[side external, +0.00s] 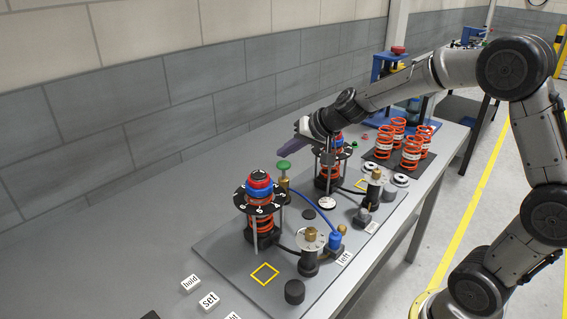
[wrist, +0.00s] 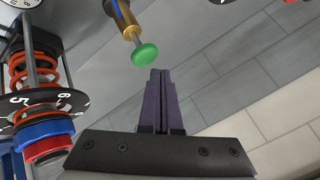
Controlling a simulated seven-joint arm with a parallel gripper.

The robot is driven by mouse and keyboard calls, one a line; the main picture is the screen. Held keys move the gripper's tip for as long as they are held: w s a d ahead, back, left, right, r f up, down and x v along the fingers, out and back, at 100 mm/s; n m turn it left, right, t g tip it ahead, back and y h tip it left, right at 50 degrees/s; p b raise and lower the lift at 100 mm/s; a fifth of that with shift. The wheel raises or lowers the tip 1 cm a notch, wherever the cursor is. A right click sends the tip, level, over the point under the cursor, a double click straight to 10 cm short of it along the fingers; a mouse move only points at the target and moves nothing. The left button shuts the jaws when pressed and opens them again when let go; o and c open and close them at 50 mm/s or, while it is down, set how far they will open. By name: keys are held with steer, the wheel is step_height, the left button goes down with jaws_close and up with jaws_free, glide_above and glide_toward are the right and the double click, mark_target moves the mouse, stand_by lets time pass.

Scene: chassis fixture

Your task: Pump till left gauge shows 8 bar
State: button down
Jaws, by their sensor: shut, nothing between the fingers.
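My gripper (side external: 301,126) is shut and empty, raised in front of the far spring column; its dark fingers also show in the wrist view (wrist: 160,74). A pump-like plunger with a green knob (side external: 283,165) and brass body stands between the two columns; the green knob (wrist: 145,54) is just beyond my fingertips in the wrist view, apart from them. The near column has a black numbered disc (side external: 246,205) around a red and blue top. A "left" label (side external: 344,259) lies by the near valve.
The far spring column (side external: 330,170) stands partly behind my arm. Brass-topped fittings (side external: 311,235) and hoses crowd the plate's right side. The table left of the plate is clear.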

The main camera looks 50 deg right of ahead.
mark_target(285, 164)
steer(key=shift+f, duration=0.15)
stand_by(0.3)
steer(key=shift+f, duration=0.3)
steer(key=shift+f, duration=1.4)
stand_by(1.3)
steer(key=shift+r, duration=1.75)
steer(key=shift+r, duration=0.1)
steer(key=shift+r, duration=2.45)
steer(key=shift+a, duration=0.1)
